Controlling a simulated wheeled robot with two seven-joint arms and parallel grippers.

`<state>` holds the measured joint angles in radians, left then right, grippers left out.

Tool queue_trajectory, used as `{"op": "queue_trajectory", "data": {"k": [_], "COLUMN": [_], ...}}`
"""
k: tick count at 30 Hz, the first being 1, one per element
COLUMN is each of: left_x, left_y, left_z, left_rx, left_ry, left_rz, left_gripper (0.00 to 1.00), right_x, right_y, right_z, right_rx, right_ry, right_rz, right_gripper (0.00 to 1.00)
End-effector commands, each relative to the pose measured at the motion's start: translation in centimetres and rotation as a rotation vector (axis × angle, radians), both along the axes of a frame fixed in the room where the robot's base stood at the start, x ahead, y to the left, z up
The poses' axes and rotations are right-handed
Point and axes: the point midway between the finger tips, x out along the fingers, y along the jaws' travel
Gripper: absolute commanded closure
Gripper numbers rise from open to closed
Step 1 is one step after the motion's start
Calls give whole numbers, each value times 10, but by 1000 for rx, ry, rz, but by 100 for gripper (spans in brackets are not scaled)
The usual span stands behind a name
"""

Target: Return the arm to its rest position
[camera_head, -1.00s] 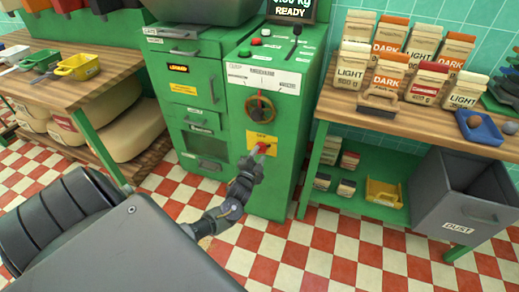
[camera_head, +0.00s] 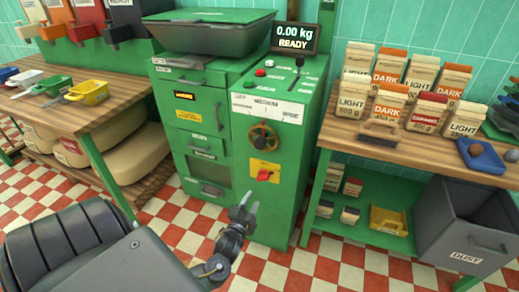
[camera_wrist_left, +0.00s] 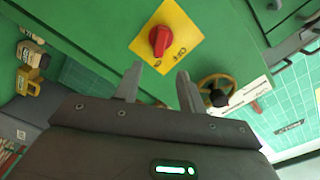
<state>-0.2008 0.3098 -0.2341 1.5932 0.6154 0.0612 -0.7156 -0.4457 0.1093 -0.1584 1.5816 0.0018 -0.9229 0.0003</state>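My left gripper (camera_head: 243,211) is in front of the green machine (camera_head: 225,120), low and near its right front panel. In the left wrist view its two fingers (camera_wrist_left: 158,86) stand apart with nothing between them. A red rotary switch (camera_head: 264,175) on a yellow plate sits on the machine's front. The switch also shows in the left wrist view (camera_wrist_left: 160,40), beyond the fingertips and apart from them. My right gripper does not show.
A display (camera_head: 295,38) reads 0.00 kg READY. A wooden shelf unit (camera_head: 345,138) with several coffee bags stands right, with a grey dust bin (camera_head: 465,215) beside it. A wooden bench (camera_head: 110,97) with scoops stands left. The checkered floor (camera_head: 300,262) before the machine is clear.

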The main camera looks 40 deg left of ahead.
Motion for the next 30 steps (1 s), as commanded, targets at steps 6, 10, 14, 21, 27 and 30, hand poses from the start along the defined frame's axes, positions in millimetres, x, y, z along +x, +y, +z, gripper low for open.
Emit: {"op": "queue_trajectory", "data": {"k": [6,10,14,21,27,30], "left_x": [0,-3,-23,-140,-275,-334], "left_y": [0,-2,-8,-43,-82,-99], "left_z": [0,-12,-61,-202,-272,-287], "left_rx": [0,-21,-115,-434,-675,-762], "left_ry": [0,36,177,611,937,1059], "left_rz": [0,-5,-12,48,178,246], "left_gripper": [60,60,60,60,60,60], "right_x": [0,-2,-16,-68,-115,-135], "right_y": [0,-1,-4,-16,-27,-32], "right_z": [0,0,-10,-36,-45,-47], "right_rx": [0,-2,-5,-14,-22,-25], "right_ry": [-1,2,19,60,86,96], "right_rz": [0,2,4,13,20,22], "right_gripper": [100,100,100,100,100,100]}}
